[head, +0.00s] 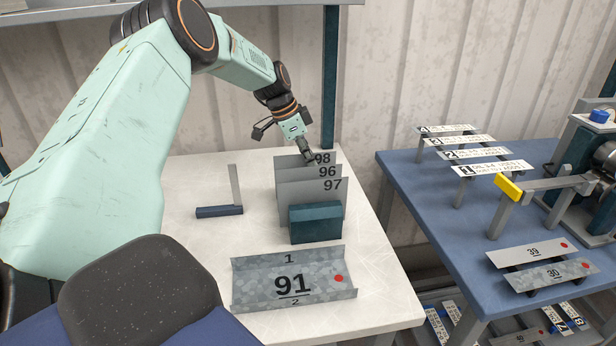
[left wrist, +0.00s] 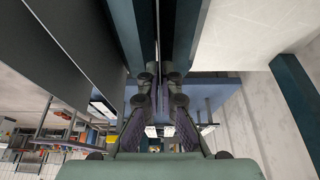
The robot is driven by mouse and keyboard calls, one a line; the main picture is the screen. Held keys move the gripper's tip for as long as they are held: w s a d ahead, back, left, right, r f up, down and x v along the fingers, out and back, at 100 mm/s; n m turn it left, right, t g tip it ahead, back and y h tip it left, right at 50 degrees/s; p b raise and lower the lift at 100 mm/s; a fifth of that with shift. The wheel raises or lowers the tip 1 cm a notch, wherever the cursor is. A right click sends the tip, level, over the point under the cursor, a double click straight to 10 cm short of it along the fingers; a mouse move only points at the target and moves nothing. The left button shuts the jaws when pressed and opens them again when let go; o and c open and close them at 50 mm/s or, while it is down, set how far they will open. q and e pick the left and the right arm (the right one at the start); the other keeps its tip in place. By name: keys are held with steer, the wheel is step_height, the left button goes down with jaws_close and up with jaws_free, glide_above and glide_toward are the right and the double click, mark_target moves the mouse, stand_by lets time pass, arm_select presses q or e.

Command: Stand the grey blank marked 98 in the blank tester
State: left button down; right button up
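The grey blank marked 98 (head: 293,162) stands upright at the back of a dark teal rack (head: 316,223), behind the grey blanks marked 96 (head: 295,174) and 97 (head: 300,187). My left gripper (head: 308,155) is at the top edge of blank 98, near its number. In the left wrist view, the fingertips (left wrist: 160,75) are close together on either side of a thin upright edge and look shut on it. A low dark blue base with a thin grey upright (head: 234,185) stands left of the rack; I cannot tell whether it is the blank tester. My right gripper is out of view.
A folded grey part marked 91 (head: 260,282) lies in front of the rack.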

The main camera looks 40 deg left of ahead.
arm_select(q)
steer(key=shift+w+a+r, duration=0.1)
steer(key=shift+r, duration=0.15)
stand_by(0.3)
steer(key=shift+r+p, duration=3.6)
steer(key=shift+r, duration=0.8)
steer(key=shift+r+p, duration=0.7)
steer(key=shift+r, duration=0.2)
